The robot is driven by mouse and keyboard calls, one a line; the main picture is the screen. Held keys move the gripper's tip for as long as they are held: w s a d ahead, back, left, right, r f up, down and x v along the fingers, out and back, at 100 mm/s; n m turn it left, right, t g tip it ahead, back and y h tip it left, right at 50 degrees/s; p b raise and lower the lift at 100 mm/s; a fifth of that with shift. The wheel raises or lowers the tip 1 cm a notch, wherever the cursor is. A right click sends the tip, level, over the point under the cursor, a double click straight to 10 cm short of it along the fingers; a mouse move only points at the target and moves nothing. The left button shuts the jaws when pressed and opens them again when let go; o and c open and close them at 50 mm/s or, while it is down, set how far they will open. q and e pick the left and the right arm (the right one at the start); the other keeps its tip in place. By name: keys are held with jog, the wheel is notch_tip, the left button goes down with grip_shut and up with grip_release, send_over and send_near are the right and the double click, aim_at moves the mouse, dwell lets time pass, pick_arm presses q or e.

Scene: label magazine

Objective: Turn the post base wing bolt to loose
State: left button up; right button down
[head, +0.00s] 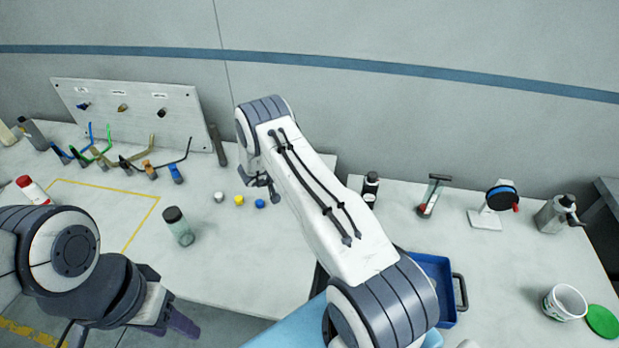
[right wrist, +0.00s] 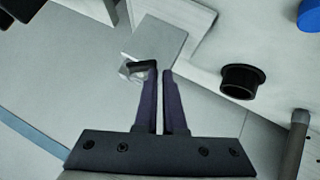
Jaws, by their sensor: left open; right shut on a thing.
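The piece sits against a pale grey block (right wrist: 158,42), which looks like the post base. Its turned position cannot be told. In the head view my right arm reaches toward the back of the table, and the right gripper (head: 262,184) shows small beside it; the bolt cannot be made out there. My left gripper (head: 172,318) is open and empty at the lower left, in front of the table edge.
An upright panel (head: 180,105) with small knobs stands behind several coloured hooked tools. A capped jar (head: 180,228) and white, yellow and blue caps (head: 260,203) stand left of my right arm. A blue tray (head: 435,265) lies right of it. A black flanged cylinder (right wrist: 242,80) is near the right gripper.

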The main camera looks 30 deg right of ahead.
notch_tip(320, 180, down, 3)
jog(key=n+g+h+b, duration=0.1)
jog(key=h+b, duration=0.1)
jog(key=b, duration=0.3)
jog(key=n+g+h+b, duration=0.2)
jog(key=h+b, duration=0.1)
jog(key=b, duration=0.3)
jog(key=shift+a+n, duration=0.1)
jog(key=shift+n, duration=0.2)
jog(key=shift+n+g+h+b, duration=0.4)
jog(key=shift+h+b, duration=0.1)
jog(key=shift+b, duration=1.05)
jog(key=shift+b, duration=0.4)
